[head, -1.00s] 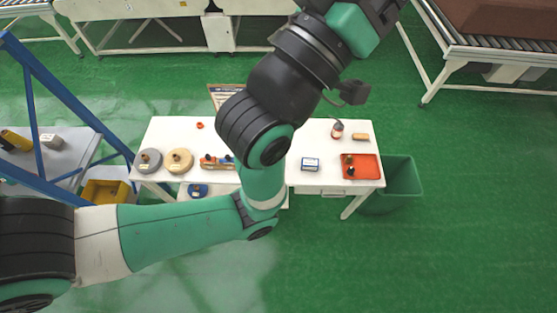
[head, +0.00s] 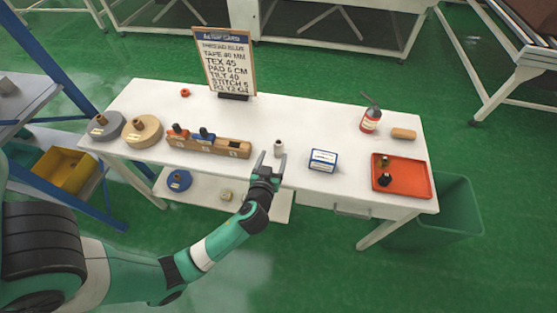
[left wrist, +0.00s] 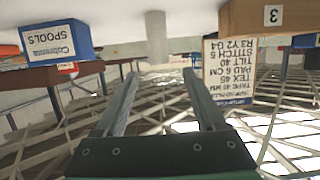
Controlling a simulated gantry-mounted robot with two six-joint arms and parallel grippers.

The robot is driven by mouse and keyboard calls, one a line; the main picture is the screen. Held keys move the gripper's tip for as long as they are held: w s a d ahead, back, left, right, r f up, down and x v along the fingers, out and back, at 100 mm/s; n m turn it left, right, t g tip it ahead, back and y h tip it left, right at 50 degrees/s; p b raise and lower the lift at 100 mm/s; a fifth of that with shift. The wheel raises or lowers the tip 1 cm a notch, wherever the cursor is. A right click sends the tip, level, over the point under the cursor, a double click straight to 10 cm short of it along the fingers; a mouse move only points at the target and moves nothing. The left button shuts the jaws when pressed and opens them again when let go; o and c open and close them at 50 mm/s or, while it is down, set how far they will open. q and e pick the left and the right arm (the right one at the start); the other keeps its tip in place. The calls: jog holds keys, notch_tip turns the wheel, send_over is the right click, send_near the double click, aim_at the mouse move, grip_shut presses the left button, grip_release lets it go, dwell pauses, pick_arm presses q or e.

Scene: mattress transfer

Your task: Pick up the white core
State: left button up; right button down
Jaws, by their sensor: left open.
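The white core (head: 279,147) is a small pale cylinder standing upright on the white table (head: 310,105), between the wooden block and the blue-and-white box. My left gripper (head: 270,160) is open and empty at the table's front edge, just in front of the core with its fingers pointing at it. In the left wrist view, which is upside down, the core (left wrist: 156,38) appears beyond the open fingertips (left wrist: 160,74), roughly centred between them and apart from them. My right gripper is not in view.
Left of the core is a wooden block (head: 228,149) with slots and coloured pieces. Right of it is the blue-and-white box (head: 323,160). Farther right are a red bottle (head: 371,121) and an orange tray (head: 412,182). A sign (head: 225,62) stands behind.

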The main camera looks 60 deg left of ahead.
aim_at(279, 142)
pick_arm(q)
jog(key=shift+w+r, duration=0.1)
jog(key=shift+w+a, duration=0.2)
jog(key=b+x, duration=0.1)
jog(key=x, duration=0.5)
jog(key=b+x, duration=0.1)
jog(key=x, duration=0.1)
jog(key=b+x, duration=0.1)
jog(key=x, duration=0.2)
jog(key=shift+s+f, duration=0.15)
jog(key=shift+f, duration=0.15)
jog(key=shift+a, duration=0.1)
grip_shut()
